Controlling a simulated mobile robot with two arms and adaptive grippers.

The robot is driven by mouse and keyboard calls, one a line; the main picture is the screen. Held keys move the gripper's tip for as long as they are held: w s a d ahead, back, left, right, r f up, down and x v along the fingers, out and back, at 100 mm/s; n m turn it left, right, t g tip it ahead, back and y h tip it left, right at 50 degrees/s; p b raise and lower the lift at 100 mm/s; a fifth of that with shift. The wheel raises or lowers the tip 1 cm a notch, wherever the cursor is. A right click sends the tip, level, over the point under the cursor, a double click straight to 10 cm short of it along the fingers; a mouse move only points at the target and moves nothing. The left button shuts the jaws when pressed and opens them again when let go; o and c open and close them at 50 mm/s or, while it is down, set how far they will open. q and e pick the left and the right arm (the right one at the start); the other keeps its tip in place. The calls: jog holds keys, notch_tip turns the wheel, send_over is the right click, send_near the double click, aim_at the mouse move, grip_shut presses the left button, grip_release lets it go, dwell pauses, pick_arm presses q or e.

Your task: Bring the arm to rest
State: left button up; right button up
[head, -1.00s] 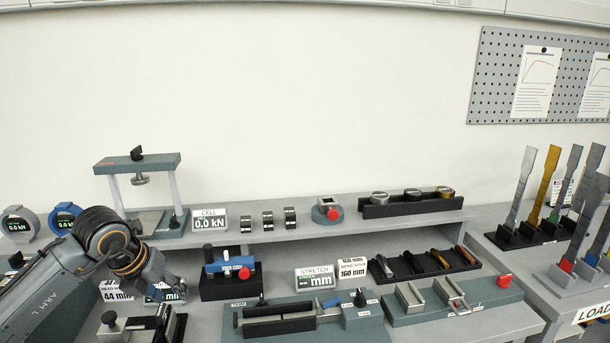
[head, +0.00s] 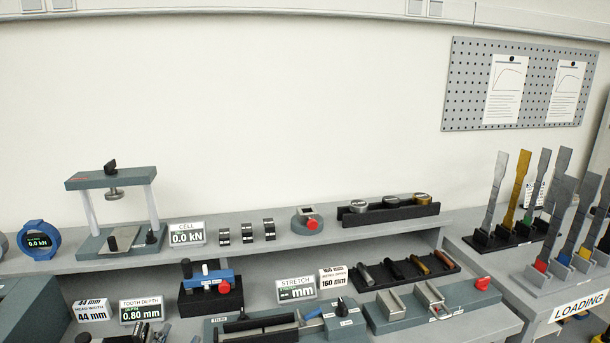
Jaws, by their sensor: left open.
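Only the tips of my left gripper (head: 178,336) seem to show, at the bottom edge of the head view, just right of the tooth depth display (head: 142,310). They are apart and I see nothing between them. The rest of that gripper and its arm are below the picture. My right gripper is not in view.
The press frame (head: 112,181) stands on the raised shelf beside the cell display (head: 187,233). A blue-topped fixture (head: 210,289), a long clamp fixture (head: 265,326) and a tray of small bars (head: 405,268) occupy the bench. Specimen racks (head: 500,238) stand at right.

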pick_arm(q)
jog(key=s+d+f+n+g+h, duration=0.15)
jog(key=s+f+n+g, duration=0.25)
jog(key=s+f+g, duration=1.45)
jog(key=s+f+t, duration=0.2)
jog(key=s+f, duration=0.2)
jog(key=f, duration=1.1)
jog(key=s+f+t, duration=0.2)
jog(key=s+f, duration=0.2)
jog(key=f, duration=1.1)
jog(key=s+a+f+g, duration=0.1)
jog(key=s+a+f, duration=0.1)
jog(key=s+f, duration=1.2)
jog(key=shift+s+m+g, duration=0.35)
jog(key=shift+s+m, duration=0.05)
jog(key=shift+s, duration=0.5)
